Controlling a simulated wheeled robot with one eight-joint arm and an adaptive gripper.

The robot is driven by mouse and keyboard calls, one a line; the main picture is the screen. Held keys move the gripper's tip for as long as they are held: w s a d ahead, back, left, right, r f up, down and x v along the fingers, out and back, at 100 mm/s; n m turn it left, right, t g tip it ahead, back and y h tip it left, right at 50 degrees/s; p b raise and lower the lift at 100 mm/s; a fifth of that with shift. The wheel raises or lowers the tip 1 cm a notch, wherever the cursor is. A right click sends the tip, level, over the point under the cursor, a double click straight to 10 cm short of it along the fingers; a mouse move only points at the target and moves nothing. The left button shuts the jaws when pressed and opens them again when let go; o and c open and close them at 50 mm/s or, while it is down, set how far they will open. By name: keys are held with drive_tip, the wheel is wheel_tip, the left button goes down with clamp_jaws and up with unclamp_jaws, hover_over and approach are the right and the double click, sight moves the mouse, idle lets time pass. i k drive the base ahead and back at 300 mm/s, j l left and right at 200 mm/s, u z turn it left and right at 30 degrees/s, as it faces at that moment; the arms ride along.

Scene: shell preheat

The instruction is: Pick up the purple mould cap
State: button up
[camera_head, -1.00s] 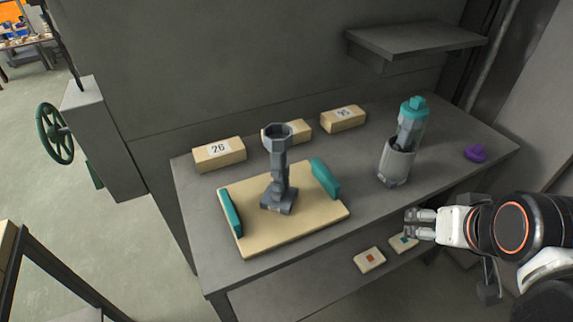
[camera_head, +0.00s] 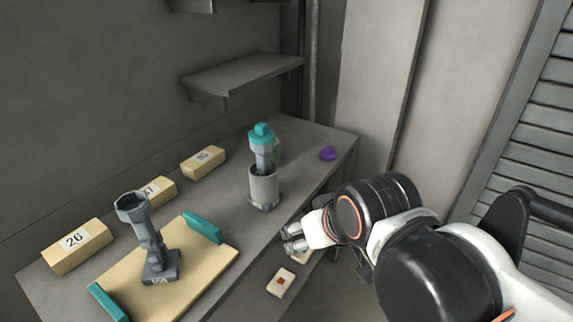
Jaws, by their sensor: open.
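The purple mould cap (camera_head: 328,153) is a small purple piece lying on the grey bench top near its far right end. Nothing stands on or against it. My gripper (camera_head: 290,239) is open and empty, its fingers pointing left, beside the front edge of the bench. It is nearer to the camera than the cap and to its left, apart from it.
A grey holder (camera_head: 263,188) with a teal-topped tool (camera_head: 262,140) stands left of the cap. A tan board (camera_head: 205,263) bears a grey stand (camera_head: 150,240). Numbered blocks (camera_head: 77,246) line the back. A shelf (camera_head: 243,75) hangs above. The bench around the cap is clear.

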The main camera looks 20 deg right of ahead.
sight(328, 153)
drive_tip(key=i+l+z, duration=0.2)
drive_tip(key=l+z, duration=0.15)
drive_tip(key=i+l+z, duration=0.35)
drive_tip(key=l, duration=0.2)
drive_tip(key=i+l+z, duration=0.35)
drive_tip(key=k+l, duration=0.05)
drive_tip(key=k, duration=0.05)
